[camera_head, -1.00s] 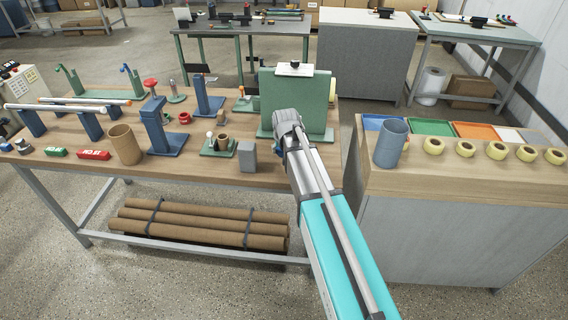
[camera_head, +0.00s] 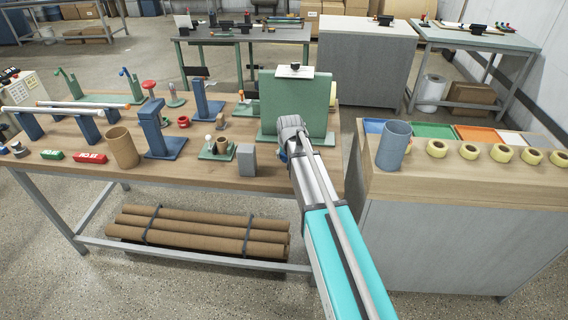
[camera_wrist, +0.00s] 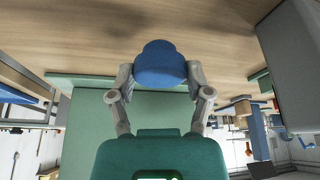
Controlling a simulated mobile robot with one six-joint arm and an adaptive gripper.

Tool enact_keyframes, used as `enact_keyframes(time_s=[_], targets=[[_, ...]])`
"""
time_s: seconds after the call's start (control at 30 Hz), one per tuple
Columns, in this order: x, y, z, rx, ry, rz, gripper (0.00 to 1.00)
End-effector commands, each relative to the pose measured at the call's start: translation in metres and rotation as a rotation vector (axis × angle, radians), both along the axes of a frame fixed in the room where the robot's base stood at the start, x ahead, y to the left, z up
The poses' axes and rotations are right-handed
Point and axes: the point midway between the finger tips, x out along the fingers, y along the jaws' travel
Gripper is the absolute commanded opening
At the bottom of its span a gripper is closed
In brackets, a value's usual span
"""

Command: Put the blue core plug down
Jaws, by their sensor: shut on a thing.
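The blue core plug (camera_wrist: 160,65) is between the two fingers of my gripper (camera_wrist: 160,77) in the wrist view. The fingers are shut on its sides. Wood tabletop fills the picture beyond the plug; I cannot tell whether the plug touches it. In the head view my gripper (camera_head: 290,150) is over the right part of the wooden workbench (camera_head: 220,178), in front of a green upright panel (camera_head: 285,100). My wrist and arm hide most of the fingers and plug there.
A grey block (camera_head: 246,158) and a green-based fixture (camera_head: 217,149) stand left of my gripper. A brown cardboard tube (camera_head: 123,147) stands farther left. A right-hand cabinet (camera_head: 450,185) bears a blue-grey cylinder (camera_head: 394,146), yellow rolls and coloured trays. A gap separates it from the bench.

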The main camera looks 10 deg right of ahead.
Motion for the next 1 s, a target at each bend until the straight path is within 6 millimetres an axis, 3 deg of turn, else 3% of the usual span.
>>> enact_keyframes(time_s=[0.33,0.93,0.97,1.0], targets=[[0.001,-0.001,-0.031,0.000,0.000,0.000,0.40],[0.001,-0.001,-0.036,0.000,0.000,0.000,0.40],[0.001,-0.001,-0.036,0.000,0.000,0.000,0.67],[0.001,-0.001,-0.035,0.000,0.000,0.000,0.74]])
